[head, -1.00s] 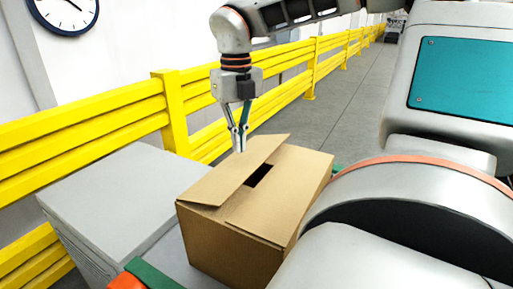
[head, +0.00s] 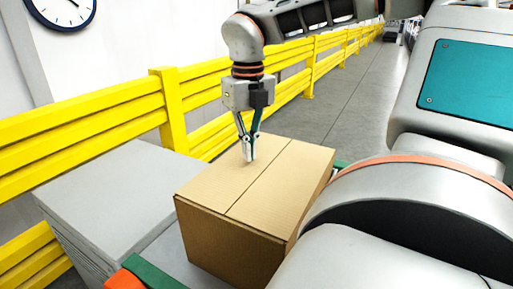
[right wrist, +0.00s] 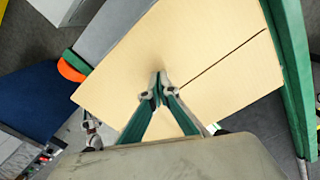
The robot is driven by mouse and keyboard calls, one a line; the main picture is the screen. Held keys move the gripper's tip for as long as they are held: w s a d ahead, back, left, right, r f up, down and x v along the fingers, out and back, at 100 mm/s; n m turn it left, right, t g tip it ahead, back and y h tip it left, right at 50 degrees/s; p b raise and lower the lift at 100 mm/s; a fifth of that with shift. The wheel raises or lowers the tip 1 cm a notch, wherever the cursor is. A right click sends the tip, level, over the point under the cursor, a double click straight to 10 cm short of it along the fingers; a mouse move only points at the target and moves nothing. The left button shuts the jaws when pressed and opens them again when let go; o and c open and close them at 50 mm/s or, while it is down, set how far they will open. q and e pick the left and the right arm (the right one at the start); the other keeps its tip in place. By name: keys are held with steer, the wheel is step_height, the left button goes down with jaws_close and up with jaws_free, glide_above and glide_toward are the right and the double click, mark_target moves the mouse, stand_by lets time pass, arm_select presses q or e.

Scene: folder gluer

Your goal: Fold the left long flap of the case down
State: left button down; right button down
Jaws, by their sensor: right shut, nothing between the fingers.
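The brown cardboard case (head: 235,240) stands in the middle of the head view. Its left long flap (head: 212,183) lies down flat, its edge meeting the right long flap (head: 285,185) along a thin straight seam. My right gripper (head: 249,158) is shut and empty, pointing down, with its fingertips at the left flap near the seam. In the right wrist view the shut fingertips (right wrist: 158,82) are at the case top (right wrist: 205,45), beside the dark seam. My left gripper cannot be made out in either view.
A stack of grey sheets (head: 115,195) stands left of the case. A yellow guard rail (head: 85,115) runs behind. Green strips with an orange end (head: 124,280) flank the case. My own large arm links fill the right side.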

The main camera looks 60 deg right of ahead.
steer(key=shift+r, duration=0.15)
step_height(320, 180, up, 9)
steer(key=p, duration=0.6)
stand_by(0.7)
